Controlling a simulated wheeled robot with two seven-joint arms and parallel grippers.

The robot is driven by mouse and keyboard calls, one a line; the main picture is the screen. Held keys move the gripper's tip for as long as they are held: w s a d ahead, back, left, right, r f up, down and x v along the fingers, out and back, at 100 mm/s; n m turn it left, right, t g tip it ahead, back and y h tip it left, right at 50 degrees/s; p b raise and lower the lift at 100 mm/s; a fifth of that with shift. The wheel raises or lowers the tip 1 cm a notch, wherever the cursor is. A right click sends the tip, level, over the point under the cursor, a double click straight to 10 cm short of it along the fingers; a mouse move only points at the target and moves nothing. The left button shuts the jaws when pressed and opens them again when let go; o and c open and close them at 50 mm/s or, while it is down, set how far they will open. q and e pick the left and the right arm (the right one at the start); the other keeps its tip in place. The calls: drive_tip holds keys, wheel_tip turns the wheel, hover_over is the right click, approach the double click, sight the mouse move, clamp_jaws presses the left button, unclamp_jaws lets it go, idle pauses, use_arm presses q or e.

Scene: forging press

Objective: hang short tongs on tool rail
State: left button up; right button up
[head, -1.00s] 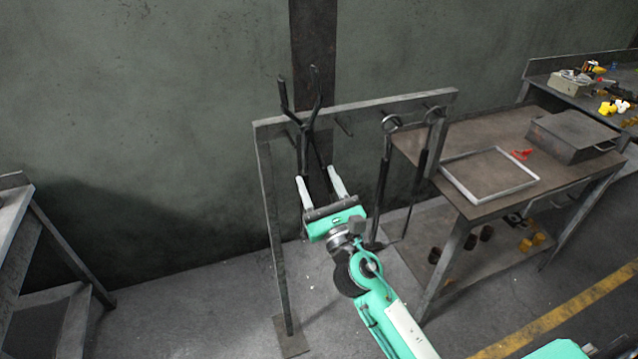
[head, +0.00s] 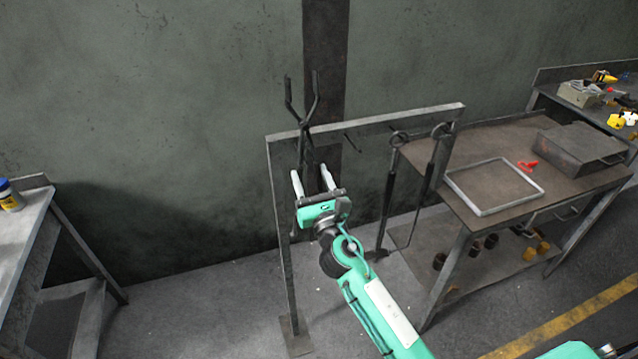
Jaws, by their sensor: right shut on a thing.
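The short tongs (head: 304,122) are dark and stand upright at the left part of the tool rail (head: 385,117), jaws spread in a V above the bar. The tongs cross the bar in the picture; I cannot tell whether they rest on a peg. My right gripper (head: 312,180) is below the bar, shut on the lower part of the tongs, its two pale fingers pointing up. A bare peg (head: 352,143) sticks out from the rail to the right of the tongs. My left gripper is not in view.
A workbench (head: 22,225) is at the left. The floor between is clear.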

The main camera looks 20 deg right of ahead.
drive_tip(key=shift+w+f+b, duration=0.55)
drive_tip(key=shift+f+b, duration=0.2)
drive_tip(key=shift+f, duration=0.05)
drive_tip(key=shift+w+f+b, duration=0.5)
drive_tip(key=shift+f+b, duration=0.25)
drive_tip(key=shift+w+f+b, duration=0.55)
drive_tip(key=shift+f+b, duration=0.2)
drive_tip(key=shift+f, duration=0.05)
drive_tip(key=o, duration=0.7)
drive_tip(key=shift+s, duration=0.1)
drive_tip(key=o, duration=0.6)
drive_tip(key=shift+f, duration=0.1)
